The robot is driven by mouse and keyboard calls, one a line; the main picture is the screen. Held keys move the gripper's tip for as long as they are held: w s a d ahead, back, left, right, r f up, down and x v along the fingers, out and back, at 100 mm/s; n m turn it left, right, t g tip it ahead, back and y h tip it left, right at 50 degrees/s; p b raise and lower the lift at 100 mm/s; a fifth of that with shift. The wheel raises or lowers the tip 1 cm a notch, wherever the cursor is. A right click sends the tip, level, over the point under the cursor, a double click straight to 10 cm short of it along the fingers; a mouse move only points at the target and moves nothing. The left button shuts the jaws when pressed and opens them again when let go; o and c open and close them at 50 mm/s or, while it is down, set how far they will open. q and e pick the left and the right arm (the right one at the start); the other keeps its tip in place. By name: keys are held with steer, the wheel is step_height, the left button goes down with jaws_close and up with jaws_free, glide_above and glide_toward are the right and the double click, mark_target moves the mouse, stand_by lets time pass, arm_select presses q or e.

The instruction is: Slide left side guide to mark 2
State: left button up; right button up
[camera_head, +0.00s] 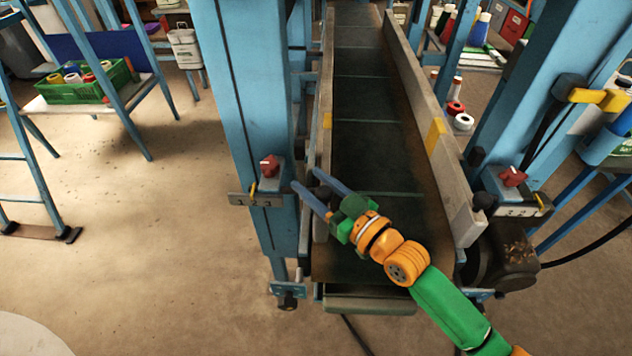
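The left side guide (325,92) is a pale upright rail along the left edge of the dark conveyor belt (372,100), with a yellow patch on it. A scale plate (268,201) with a red knob (269,166) and a yellow pointer (253,192) is on the blue left post; its marks are too small to read surely. My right gripper (304,177) reaches in from the lower right over the belt's near end. Its two blue fingers are apart, pointing up-left at the guide's near end. A dark knob (322,193) shows between them; contact is unclear. My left gripper is out of view.
The right side guide (425,120) slants along the belt's other edge, with its own red knob (513,176) and scale plate. Thick blue posts stand on both sides. A green crate (88,86) of spools is on a shelf at left.

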mark_target(331, 198)
steer(key=shift+o, duration=0.8)
steer(key=v, duration=0.7)
steer(key=shift+d, duration=0.1)
